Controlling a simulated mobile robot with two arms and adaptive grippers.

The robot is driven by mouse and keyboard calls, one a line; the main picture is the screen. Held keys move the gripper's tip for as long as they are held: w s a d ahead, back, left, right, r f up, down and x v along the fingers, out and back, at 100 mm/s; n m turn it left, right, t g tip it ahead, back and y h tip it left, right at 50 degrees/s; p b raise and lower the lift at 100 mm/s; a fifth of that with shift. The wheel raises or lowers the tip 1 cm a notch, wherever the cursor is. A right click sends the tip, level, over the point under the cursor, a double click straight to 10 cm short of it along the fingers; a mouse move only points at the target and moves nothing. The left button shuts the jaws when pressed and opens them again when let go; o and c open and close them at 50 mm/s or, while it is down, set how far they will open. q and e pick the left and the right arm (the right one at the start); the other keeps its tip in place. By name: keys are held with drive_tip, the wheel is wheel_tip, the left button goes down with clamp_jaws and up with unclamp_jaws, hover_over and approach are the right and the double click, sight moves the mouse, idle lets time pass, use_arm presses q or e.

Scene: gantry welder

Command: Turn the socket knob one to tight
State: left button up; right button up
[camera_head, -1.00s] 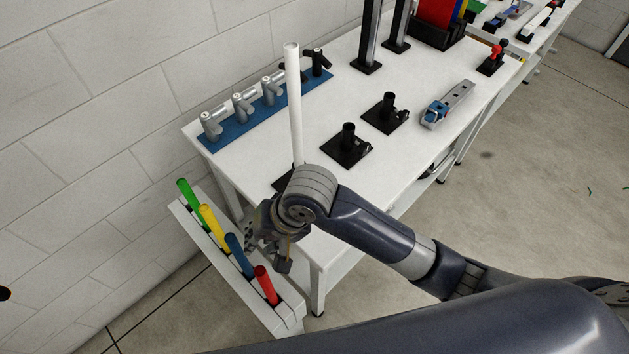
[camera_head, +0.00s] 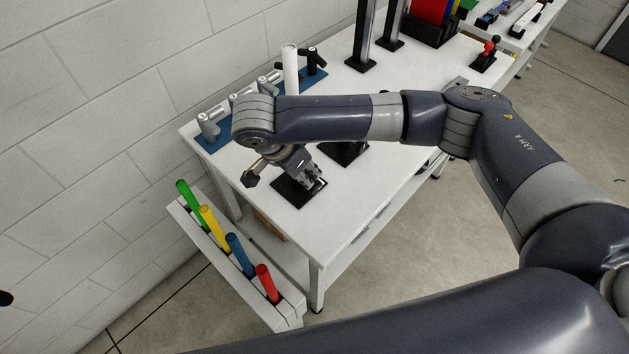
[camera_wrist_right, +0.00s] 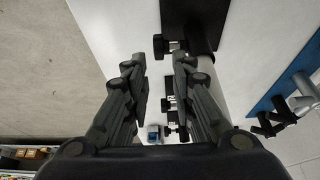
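The first socket's black base plate (camera_head: 290,192) is on the near end of the white table, with a tall white pole (camera_head: 290,70) rising behind my arm. My right gripper (camera_head: 316,184) is low over this plate; my wrist hides the socket body in the head view. In the right wrist view, my right gripper (camera_wrist_right: 160,64) is open. A small black knob (camera_wrist_right: 160,46) lies just beyond the fingertips, between their lines and apart from both. It sits beside the first socket (camera_wrist_right: 197,38). My left gripper is not in view.
A second socket (camera_head: 348,153) stands farther along the table, partly behind my right arm. Grey fittings (camera_head: 209,124) stand on a blue strip (camera_head: 213,141) by the wall. A rack (camera_head: 236,275) of coloured cylinders stands off the table's near end. The near table corner is clear.

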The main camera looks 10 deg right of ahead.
sight(315, 183)
drive_tip(key=p+x, duration=0.1)
drive_tip(key=x, duration=0.8)
drive_tip(key=shift+f, duration=0.15)
drive_tip(key=shift+c, duration=0.5)
clamp_jaws()
